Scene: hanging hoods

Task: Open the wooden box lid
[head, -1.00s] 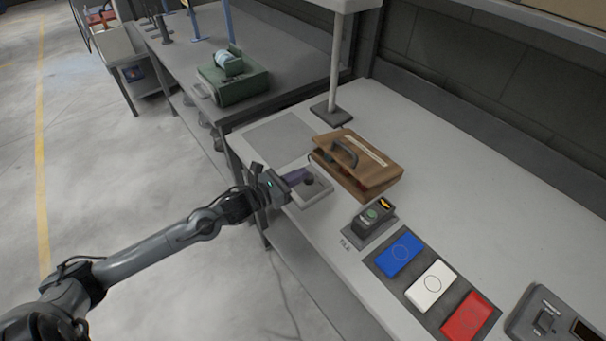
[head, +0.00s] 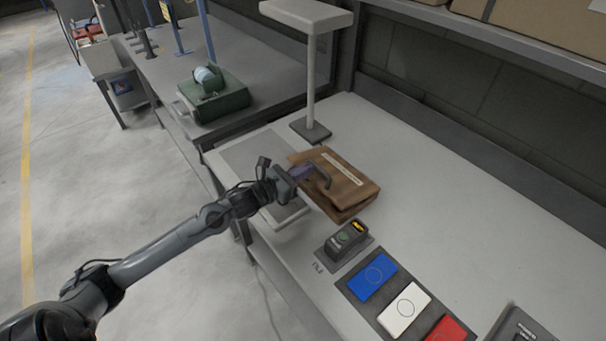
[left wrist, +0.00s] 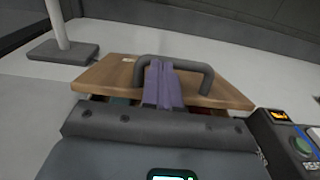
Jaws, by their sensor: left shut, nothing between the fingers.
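The wooden box (head: 341,207) sits on the workbench, its brown lid (head: 350,180) carrying a pale label strip and a dark arched handle (head: 323,175). In the left wrist view the lid (left wrist: 215,92) slopes away from me, and small dark and coloured bits show below its front edge. My left gripper (head: 304,171) is shut and empty, with its purple fingertips at the handle. In the left wrist view the fingertips (left wrist: 161,64) overlap the left part of the handle (left wrist: 190,66); I cannot tell whether they pass under the bar. My right gripper is not in view.
A button unit (head: 346,240) stands just in front of the box, beside blue (head: 372,277), white (head: 404,310) and red (head: 447,330) pads. A lamp post (head: 311,90) stands behind the box.

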